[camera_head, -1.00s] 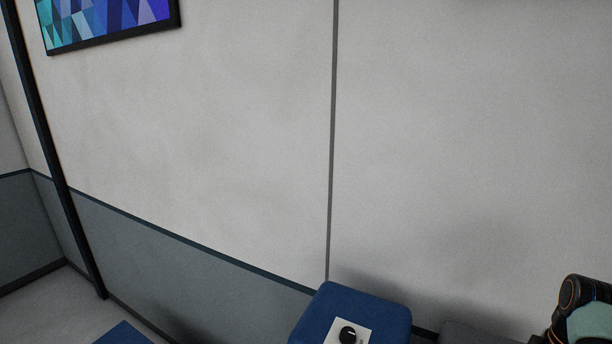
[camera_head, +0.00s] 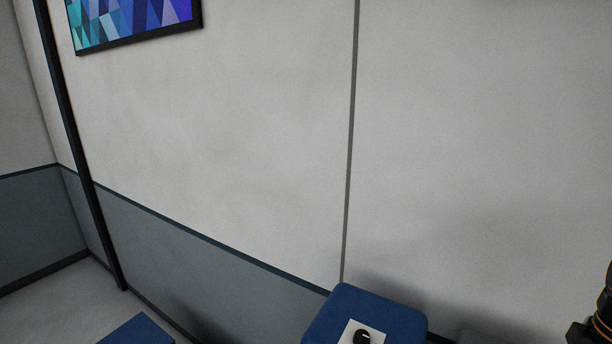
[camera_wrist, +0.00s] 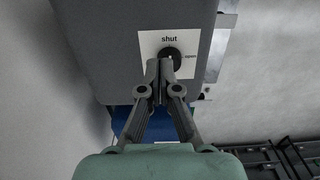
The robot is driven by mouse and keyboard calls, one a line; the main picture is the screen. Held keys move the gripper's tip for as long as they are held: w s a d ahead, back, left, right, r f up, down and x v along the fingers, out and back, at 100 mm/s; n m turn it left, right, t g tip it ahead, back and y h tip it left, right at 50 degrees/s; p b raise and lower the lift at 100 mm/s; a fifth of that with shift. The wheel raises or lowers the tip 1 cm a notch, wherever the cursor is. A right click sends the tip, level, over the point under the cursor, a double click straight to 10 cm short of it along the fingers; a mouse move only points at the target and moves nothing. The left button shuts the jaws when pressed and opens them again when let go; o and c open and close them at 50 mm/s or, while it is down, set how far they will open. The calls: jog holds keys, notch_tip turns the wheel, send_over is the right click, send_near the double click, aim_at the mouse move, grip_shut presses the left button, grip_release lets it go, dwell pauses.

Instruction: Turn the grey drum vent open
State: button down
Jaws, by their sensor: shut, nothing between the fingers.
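The grey drum (camera_wrist: 105,35) fills the upper left of the wrist view. A white plate (camera_wrist: 149,43) on it reads "shut" at the top and "open" at the right. The black round vent knob (camera_wrist: 172,52) sits on this plate, its lower part hidden behind my fingertips. A small pale mark shows on the knob, too small to read its direction surely. My gripper (camera_wrist: 159,68) is shut and empty, its fingertips overlapping the knob's lower left edge in the picture. I cannot tell whether they touch it.
In the head view, a blue drum (camera_head: 370,303) stands by the wall with its own white plate and black knob (camera_head: 362,337). Another blue surface (camera_head: 137,331) shows at the bottom left. Dark racks (camera_wrist: 285,160) lie lower right in the wrist view.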

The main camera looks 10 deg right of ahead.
jog(key=shift+a+f, duration=0.15)
jog(key=shift+f, duration=3.05)
jog(key=shift+w, duration=0.1)
jog(key=shift+a, duration=0.15)
jog(key=shift+d, duration=0.25)
notch_tip(320, 180, up, 6)
jog(key=shift+d, duration=0.1)
